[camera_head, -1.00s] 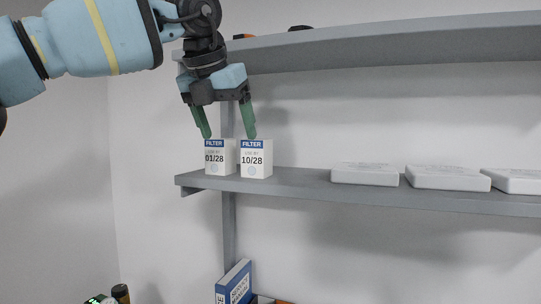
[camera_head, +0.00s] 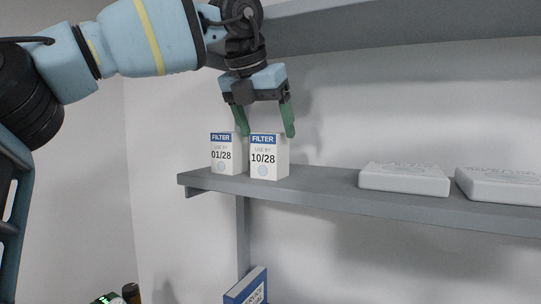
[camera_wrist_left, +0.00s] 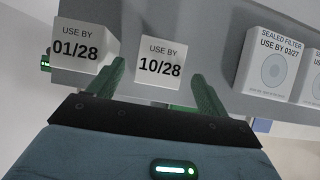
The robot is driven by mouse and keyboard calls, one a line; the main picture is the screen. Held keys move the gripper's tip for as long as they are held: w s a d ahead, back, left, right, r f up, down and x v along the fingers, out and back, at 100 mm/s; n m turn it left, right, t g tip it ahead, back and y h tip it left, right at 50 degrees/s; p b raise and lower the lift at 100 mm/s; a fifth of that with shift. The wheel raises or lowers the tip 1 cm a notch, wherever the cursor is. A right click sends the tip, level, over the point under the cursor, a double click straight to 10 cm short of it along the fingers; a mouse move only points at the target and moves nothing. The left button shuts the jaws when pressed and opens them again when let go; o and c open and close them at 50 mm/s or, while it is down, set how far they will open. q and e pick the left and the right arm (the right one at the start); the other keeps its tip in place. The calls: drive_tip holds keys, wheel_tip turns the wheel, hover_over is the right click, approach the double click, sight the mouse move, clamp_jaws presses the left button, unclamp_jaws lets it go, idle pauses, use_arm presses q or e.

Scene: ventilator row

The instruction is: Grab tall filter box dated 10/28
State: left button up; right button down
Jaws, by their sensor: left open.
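The filter box dated 10/28 (camera_head: 268,157) stands upright on the grey shelf, white with a blue FILTER band. The box dated 01/28 (camera_head: 226,154) stands just left of it, with a narrow gap between. My left gripper (camera_head: 265,134) is open above the 10/28 box, its green fingers pointing down, one toward each side of the box. In the left wrist view the 10/28 box (camera_wrist_left: 160,66) lies between the lines of the two fingers (camera_wrist_left: 160,82), and the 01/28 box (camera_wrist_left: 80,48) is beside the left finger. My right gripper is not in view.
The grey shelf (camera_head: 330,194) extends right, carrying flat white boxes (camera_head: 404,179); one reads sealed filter, use by 03/27 (camera_wrist_left: 275,65). An upper shelf (camera_head: 400,30) overhangs. A blue and white box (camera_head: 246,287) stands below. Shelf space right of the 10/28 box is clear.

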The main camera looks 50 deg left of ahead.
sight(271, 145)
use_arm(q)
drive_tip(key=shift+x, duration=0.75)
drive_tip(key=shift+w+a+f, duration=0.1)
drive_tip(key=shift+w+f, duration=0.1)
drive_tip(key=shift+f, duration=0.2)
drive_tip(key=x, duration=0.4)
drive_tip(key=shift+a+f+p, duration=0.1)
drive_tip(key=shift+p, duration=0.2)
drive_tip(key=c, duration=1.1)
drive_tip(key=shift+o, duration=0.2)
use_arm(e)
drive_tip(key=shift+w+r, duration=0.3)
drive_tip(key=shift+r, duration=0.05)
